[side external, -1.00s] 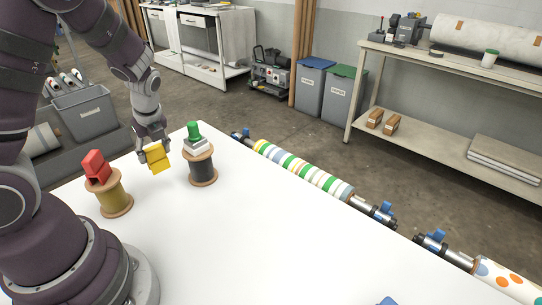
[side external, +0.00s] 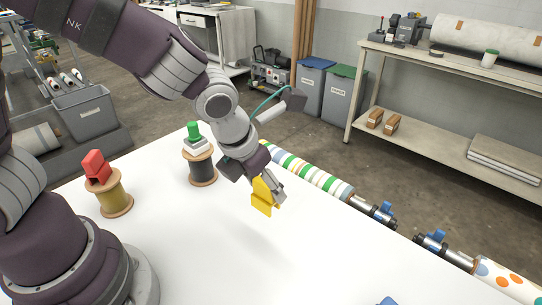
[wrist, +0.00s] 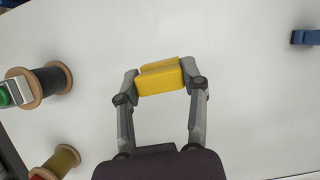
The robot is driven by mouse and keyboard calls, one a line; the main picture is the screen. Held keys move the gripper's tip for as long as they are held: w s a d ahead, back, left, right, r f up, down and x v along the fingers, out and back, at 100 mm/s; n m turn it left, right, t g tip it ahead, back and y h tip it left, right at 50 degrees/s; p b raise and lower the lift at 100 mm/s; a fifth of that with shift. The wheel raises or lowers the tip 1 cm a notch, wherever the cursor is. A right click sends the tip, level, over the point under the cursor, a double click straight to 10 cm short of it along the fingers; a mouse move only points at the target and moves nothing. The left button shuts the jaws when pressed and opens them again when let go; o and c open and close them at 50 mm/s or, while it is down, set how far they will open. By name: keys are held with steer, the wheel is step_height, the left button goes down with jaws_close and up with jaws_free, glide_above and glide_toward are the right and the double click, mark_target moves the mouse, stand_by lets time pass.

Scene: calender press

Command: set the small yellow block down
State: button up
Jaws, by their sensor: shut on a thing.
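The small yellow block (side external: 262,197) is held in my gripper (side external: 267,182) above the white table (side external: 200,250), right of the dark spool. A faint shadow lies on the table below it. In the wrist view the yellow block (wrist: 160,77) sits between the two fingers of my gripper (wrist: 161,82), which are shut on its ends. Only white table shows around the block there.
A dark spool (side external: 202,170) carries a white and a green piece (side external: 194,132). A gold spool (side external: 114,195) carries a red block (side external: 96,166). A striped roller (side external: 310,176) runs along the far edge. A blue thing (side external: 387,301) lies at the front edge. The table's middle is clear.

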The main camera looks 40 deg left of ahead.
steer(key=f, duration=0.8)
steer(key=shift+d, duration=0.25)
steer(key=shift+f, duration=0.1)
steer(key=o, duration=0.9)
